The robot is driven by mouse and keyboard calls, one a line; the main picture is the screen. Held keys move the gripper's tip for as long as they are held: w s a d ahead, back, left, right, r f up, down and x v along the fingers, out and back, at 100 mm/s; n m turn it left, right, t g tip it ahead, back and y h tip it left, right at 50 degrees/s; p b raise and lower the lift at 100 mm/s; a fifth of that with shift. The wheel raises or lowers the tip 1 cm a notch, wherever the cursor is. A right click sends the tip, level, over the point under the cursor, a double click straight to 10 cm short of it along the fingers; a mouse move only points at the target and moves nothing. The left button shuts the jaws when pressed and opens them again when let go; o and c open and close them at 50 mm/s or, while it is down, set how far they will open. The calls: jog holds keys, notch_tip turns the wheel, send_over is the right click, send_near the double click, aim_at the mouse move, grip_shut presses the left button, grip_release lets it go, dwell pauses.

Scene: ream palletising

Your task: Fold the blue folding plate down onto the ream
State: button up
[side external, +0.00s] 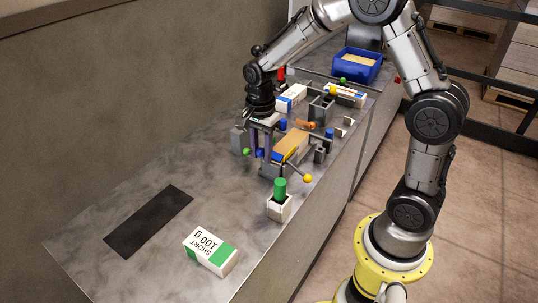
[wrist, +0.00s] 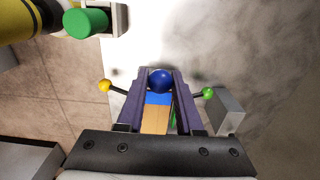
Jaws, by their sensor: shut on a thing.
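The ream (side external: 293,143), a tan-topped pack with a blue and yellow side, lies in a grey fixture on the bench. My gripper (side external: 260,153) is at the left end of the fixture, fingers pointing down. In the wrist view its two purple fingers (wrist: 160,82) are closed around a blue ball knob (wrist: 160,80). A blue strip (wrist: 158,98) and a tan surface (wrist: 155,120) show between the fingers. Whether the strip is the folding plate or part of the wrapper I cannot tell. The plate's angle is hidden by the fingers.
A yellow ball lever (side external: 308,178) and a green ball lever (side external: 246,152) stick out beside the fixture. A green-topped white block (side external: 279,200) stands in front. A white-green box (side external: 210,250) and a black mat (side external: 149,221) lie on clear bench. A blue bin (side external: 357,66) stands behind.

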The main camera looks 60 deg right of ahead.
jog(key=shift+d+r, duration=0.4)
jog(key=shift+d, duration=0.3)
jog(key=shift+d+r, duration=0.1)
jog(key=shift+d, duration=0.15)
jog(key=shift+d+r, duration=0.15)
jog(key=shift+d, duration=0.25)
jog(key=o, duration=1.5)
jog(key=shift+o, duration=0.2)
jog(key=shift+r, duration=0.1)
notch_tip(320, 180, up, 7)
jog(key=shift+a, duration=0.15)
